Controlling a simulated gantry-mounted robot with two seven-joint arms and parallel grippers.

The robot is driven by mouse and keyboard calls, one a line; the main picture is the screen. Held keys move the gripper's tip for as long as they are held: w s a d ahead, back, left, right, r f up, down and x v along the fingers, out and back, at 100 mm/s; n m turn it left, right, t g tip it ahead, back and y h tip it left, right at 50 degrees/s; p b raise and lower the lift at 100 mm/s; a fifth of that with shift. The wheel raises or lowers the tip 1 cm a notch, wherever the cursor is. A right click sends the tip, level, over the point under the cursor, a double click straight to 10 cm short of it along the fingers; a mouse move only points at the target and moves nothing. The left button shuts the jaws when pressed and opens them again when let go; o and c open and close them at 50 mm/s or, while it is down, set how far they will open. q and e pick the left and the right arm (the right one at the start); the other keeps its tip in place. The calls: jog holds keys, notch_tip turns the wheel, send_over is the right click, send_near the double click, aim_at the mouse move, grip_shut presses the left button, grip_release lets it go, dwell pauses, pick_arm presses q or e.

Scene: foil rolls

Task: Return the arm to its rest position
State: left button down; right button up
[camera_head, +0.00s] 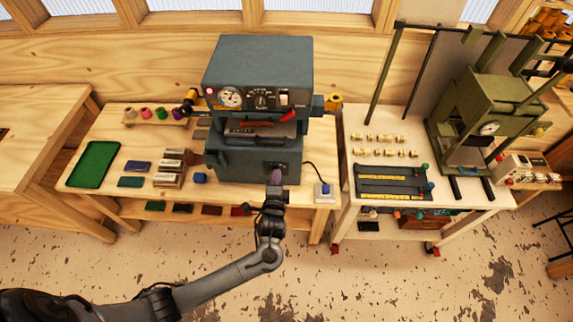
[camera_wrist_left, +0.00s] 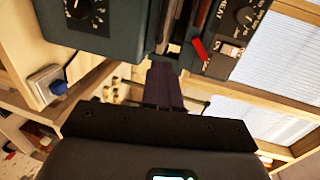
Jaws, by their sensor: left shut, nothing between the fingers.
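My left gripper (camera_head: 276,178) is shut and empty in the head view. Its arm reaches in from the lower left, and the gripper is just in front of the lower right part of the blue-grey press machine (camera_head: 256,60). In the left wrist view the purple-dark fingers of the gripper (camera_wrist_left: 164,80) are together, with the machine's panels (camera_wrist_left: 90,25) close on both sides. I cannot tell whether the fingers touch the machine. My right gripper is not in view.
A blue push button (camera_head: 323,190) stands right of the gripper on the wooden bench. A green tray (camera_head: 93,165) and several small blocks lie to the left. A second bench at the right carries an olive press (camera_head: 480,110). The floor in front is open.

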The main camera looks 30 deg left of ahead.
pick_arm(q)
jog(key=s+f+n+g+h+p, duration=0.1)
jog(key=s+p, duration=0.2)
jog(key=s, duration=0.4)
jog(key=s+f+g+h+p, duration=0.1)
jog(key=s+g+h+p, duration=0.1)
jog(key=s, duration=0.4)
jog(key=s+d+r+n+g+h+p, duration=0.1)
jog(key=s+d+r+n+g+h, duration=0.1)
jog(key=s+r, duration=0.4)
jog(key=s+d+r+n+g+h+p, duration=0.1)
jog(key=s+d+r+n+g+h, duration=0.2)
jog(key=s+d+r+n+g, duration=0.2)
jog(key=s+r+n, duration=0.2)
jog(key=s, duration=0.1)
jog(key=shift+s+d, duration=0.15)
jog(key=shift+d, duration=0.1)
